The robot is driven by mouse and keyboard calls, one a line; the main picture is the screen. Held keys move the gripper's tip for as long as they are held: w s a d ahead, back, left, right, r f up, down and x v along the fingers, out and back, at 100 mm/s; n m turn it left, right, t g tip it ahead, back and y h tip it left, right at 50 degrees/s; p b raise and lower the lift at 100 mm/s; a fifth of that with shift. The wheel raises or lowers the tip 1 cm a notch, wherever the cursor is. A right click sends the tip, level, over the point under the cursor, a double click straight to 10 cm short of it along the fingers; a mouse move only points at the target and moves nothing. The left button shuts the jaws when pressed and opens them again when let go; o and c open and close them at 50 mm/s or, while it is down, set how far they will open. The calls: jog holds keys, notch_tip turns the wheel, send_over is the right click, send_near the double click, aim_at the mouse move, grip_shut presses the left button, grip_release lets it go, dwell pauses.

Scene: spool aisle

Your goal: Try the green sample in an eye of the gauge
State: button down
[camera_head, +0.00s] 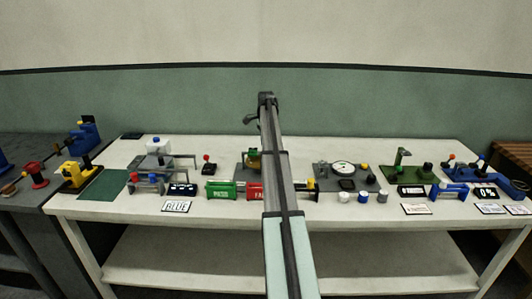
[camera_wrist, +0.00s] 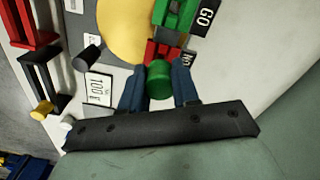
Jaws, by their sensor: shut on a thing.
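My gripper (camera_wrist: 159,75) shows in the wrist view, its two blue fingers shut on the green sample (camera_wrist: 158,84), a short round cylinder with its top face toward the camera. Just beyond the sample stands the gauge, with a green block (camera_wrist: 176,14) beside a "GO" label and a red block (camera_wrist: 165,49) beside a partly covered label. The sample overlaps the red block in the picture; I cannot tell whether they touch or whether it is in an eye. In the head view my arm hides the gripper and sample.
A yellow disc (camera_wrist: 122,27), a black knob (camera_wrist: 87,58) and a "100 g" card (camera_wrist: 98,89) lie left of the gauge in the wrist view.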

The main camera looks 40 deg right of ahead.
jog(key=shift+r, duration=2.25)
